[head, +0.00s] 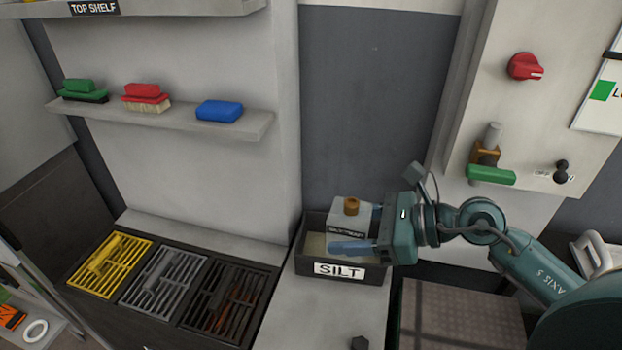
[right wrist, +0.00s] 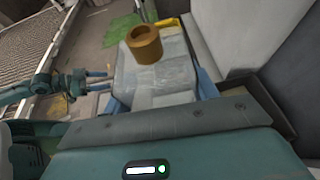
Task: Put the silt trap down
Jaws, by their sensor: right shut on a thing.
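The silt trap (head: 352,218) is a pale grey box with a brown-orange round cap on top. It is upright, within the outline of the black tray labelled SILT (head: 340,282). The tray's front wall and a gripper finger hide its base, so I cannot tell whether it touches the tray floor. My right gripper (head: 347,232) reaches in from the right, its blue fingers shut on the trap's sides. In the right wrist view the trap (right wrist: 160,85) sits between the fingers, cap (right wrist: 145,44) up. My left gripper (right wrist: 97,81) shows there at the left, fingers apart and empty.
Yellow (head: 108,265), grey (head: 160,282) and rusty dark (head: 225,303) grates lie left of the tray. A shelf above holds green, red and blue brushes or blocks. A green-handled valve (head: 490,174) and red knob (head: 525,67) are on the right panel.

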